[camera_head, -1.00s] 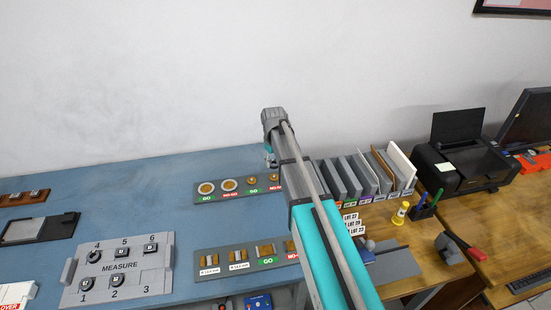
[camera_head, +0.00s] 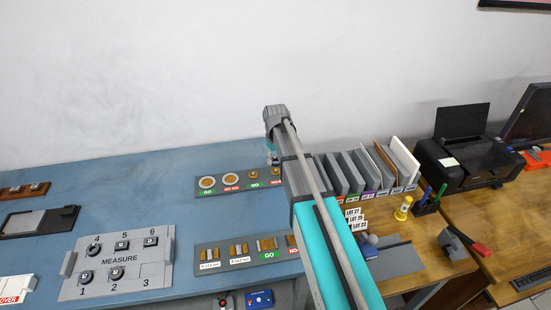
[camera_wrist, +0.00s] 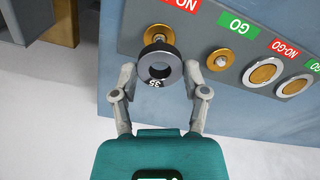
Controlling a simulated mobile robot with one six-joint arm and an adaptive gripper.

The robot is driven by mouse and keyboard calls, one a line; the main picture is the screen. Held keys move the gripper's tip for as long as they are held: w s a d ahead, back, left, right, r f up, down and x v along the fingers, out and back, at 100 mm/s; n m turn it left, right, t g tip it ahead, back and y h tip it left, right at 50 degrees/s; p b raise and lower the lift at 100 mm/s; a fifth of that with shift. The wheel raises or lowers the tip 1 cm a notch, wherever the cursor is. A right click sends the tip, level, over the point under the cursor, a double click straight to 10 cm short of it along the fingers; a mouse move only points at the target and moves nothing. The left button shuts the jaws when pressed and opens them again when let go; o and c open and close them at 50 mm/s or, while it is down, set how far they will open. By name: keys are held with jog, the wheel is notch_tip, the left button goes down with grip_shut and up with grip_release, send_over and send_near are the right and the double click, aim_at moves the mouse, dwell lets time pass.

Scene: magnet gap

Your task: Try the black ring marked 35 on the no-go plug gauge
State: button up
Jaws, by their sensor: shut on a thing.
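The brass no-go plug gauge (camera_wrist: 158,32) stands just beyond the ring, beside a red NO-GO label (camera_wrist: 180,3). The ring overlaps the gauge's near edge in the picture and is offset from its middle. I cannot tell whether they touch.
The grey gauge plate (camera_head: 214,191) also bears a small GO plug (camera_wrist: 221,59) and larger discs. Another gauge plate (camera_head: 197,250) lies nearer. The MEASURE tray (camera_head: 120,286) with several black rings sits at left. Blue table (camera_head: 140,205) between them is clear.

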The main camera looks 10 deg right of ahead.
aim_at(276, 170)
jog(key=shift+f+b, duration=1.65)
jog(key=shift+f, duration=0.2)
jog(key=shift+f, duration=0.25)
jog(key=o, duration=1.2)
jog(key=shift+o, duration=0.2)
jog(key=c, duration=0.5)
jog(key=shift+r, duration=0.15)
jog(key=shift+r+p, duration=2.05)
jog(key=shift+r, duration=0.1)
jog(key=shift+o, duration=0.2)
jog(key=o, duration=0.5)
